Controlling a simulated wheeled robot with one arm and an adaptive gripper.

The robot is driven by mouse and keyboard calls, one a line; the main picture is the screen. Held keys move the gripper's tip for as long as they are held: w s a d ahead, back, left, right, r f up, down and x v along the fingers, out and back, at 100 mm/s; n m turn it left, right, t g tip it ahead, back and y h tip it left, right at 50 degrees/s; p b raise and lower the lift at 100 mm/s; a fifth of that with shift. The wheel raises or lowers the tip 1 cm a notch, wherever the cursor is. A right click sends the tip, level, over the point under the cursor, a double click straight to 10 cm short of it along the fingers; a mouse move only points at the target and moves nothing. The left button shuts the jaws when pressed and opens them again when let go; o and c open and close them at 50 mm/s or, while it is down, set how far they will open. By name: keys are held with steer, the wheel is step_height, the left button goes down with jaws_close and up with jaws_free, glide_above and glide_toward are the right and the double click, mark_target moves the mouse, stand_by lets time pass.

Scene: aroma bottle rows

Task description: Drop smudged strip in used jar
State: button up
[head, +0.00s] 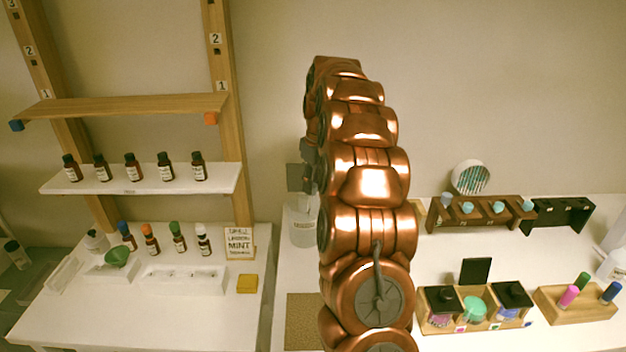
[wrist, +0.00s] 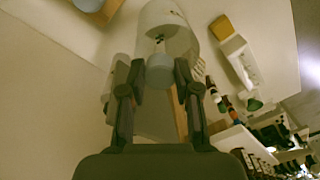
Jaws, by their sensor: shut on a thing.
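My gripper (wrist: 160,82) is shut on a pale blue-grey rounded piece (wrist: 160,72), which I take for the held end of the smudged strip. A pale, translucent jar (wrist: 168,14) lies just beyond the fingertips in the wrist view. In the head view a clear jar (head: 302,226) stands on the table left of my arm, partly hidden by it. My gripper (head: 299,178) shows there only in part, above the jar.
A yellow block (head: 247,284), a MINT sign (head: 239,243) and a white tray (head: 185,279) are on the left table. A shelf (head: 140,179) holds several brown bottles. At right stand a dark wooden rack (head: 480,219) and a caddy of jars (head: 474,311). A cork mat (head: 303,321) lies in front.

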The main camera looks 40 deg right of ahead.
steer(key=shift+f, duration=0.3)
steer(key=o, duration=1)
steer(key=shift+r, duration=0.1)
